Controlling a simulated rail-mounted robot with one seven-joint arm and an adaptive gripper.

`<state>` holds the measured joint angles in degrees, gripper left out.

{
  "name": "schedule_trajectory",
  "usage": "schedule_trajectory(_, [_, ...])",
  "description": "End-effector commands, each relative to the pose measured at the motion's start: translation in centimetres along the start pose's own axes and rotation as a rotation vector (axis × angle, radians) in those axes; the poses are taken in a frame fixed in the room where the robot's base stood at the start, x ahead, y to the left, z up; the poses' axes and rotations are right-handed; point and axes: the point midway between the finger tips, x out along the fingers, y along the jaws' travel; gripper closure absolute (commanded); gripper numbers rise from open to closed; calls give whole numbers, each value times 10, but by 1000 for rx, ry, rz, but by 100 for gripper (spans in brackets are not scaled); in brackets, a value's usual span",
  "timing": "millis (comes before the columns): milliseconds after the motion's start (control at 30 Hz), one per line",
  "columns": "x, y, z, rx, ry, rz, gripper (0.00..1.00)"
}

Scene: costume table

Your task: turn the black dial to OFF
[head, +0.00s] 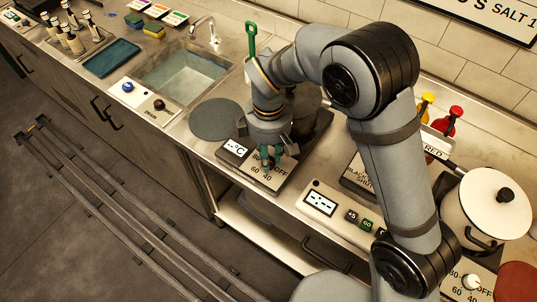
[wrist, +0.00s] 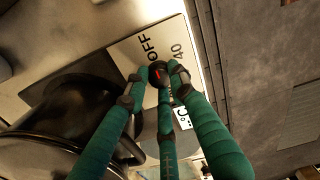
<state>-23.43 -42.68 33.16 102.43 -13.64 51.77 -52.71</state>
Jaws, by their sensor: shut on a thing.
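The black dial (wrist: 158,73) with a red mark sits on a pale panel (wrist: 138,45) printed with OFF and 40 in the wrist view. My gripper (wrist: 160,78) has green fingers closed around the dial from its sides. I cannot tell exactly which label the red mark points at. In the head view my gripper (head: 267,155) reaches down onto the panel (head: 262,178), which reads 80, OFF, 60 and 40; the dial itself is hidden there by the fingers.
A small display (head: 236,149) showing dashes and °C is left of my gripper. A grey round mat (head: 215,118) and a sink (head: 185,75) lie further left. A timer box (head: 320,202), a white pot (head: 488,208) and sauce bottles (head: 450,120) stand to the right.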

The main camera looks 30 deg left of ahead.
Motion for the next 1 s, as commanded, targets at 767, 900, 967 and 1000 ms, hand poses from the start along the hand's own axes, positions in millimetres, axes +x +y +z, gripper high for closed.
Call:
schedule_trajectory(767, [0, 0, 0, -39, 1, 2, 67])
schedule_trajectory(900, [0, 0, 0, -38, 1, 1, 58])
schedule_trajectory(967, [0, 0, 0, -38, 1, 1, 57])
schedule_trajectory(1000, [0, 0, 0, -38, 1, 1, 57])
